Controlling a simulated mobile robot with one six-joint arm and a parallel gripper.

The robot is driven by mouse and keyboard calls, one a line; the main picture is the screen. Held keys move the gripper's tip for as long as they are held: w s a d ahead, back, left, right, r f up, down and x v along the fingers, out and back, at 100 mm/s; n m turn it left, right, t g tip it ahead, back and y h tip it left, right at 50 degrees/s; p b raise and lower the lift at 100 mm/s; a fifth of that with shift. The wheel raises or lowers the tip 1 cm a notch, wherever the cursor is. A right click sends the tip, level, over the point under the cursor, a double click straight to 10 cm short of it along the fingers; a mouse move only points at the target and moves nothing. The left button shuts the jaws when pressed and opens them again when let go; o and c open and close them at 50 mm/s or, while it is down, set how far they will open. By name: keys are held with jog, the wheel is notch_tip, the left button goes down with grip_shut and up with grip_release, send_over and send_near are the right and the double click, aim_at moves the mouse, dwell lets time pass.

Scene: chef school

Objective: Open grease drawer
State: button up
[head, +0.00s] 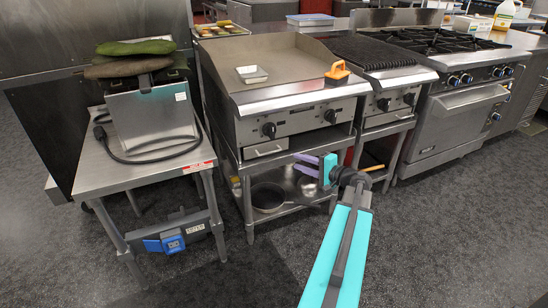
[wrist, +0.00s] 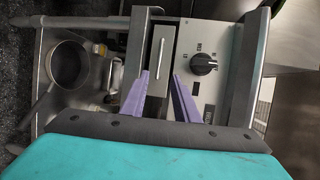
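The grease drawer (head: 265,150) is a small metal front with a bar handle, low on the left of the griddle's front panel. It looks closed. In the wrist view, turned sideways, the drawer front (wrist: 163,44) and its slim handle (wrist: 157,68) stand left of a black knob. My gripper (head: 301,164) is in front of the griddle, right of the drawer in the head view. In the wrist view my gripper (wrist: 160,74) has its two purple fingers spread with a gap between them, pointing toward the drawer. Contact with the handle cannot be made out.
The griddle (head: 260,65) holds a small metal tray (head: 252,74) and an orange-handled tool (head: 337,72). Pots (head: 268,196) sit on the shelf below. A steel table (head: 150,165) with a corded appliance stands left; a range (head: 460,100) stands right. The floor in front is clear.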

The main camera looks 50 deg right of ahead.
jog(key=w+f+b, duration=0.1)
jog(key=w+f, duration=0.1)
jog(key=w, duration=1.1)
jog(key=shift+w+a+f, duration=0.15)
jog(key=shift+w+f, duration=0.15)
grip_shut()
jog(key=shift+a, duration=0.2)
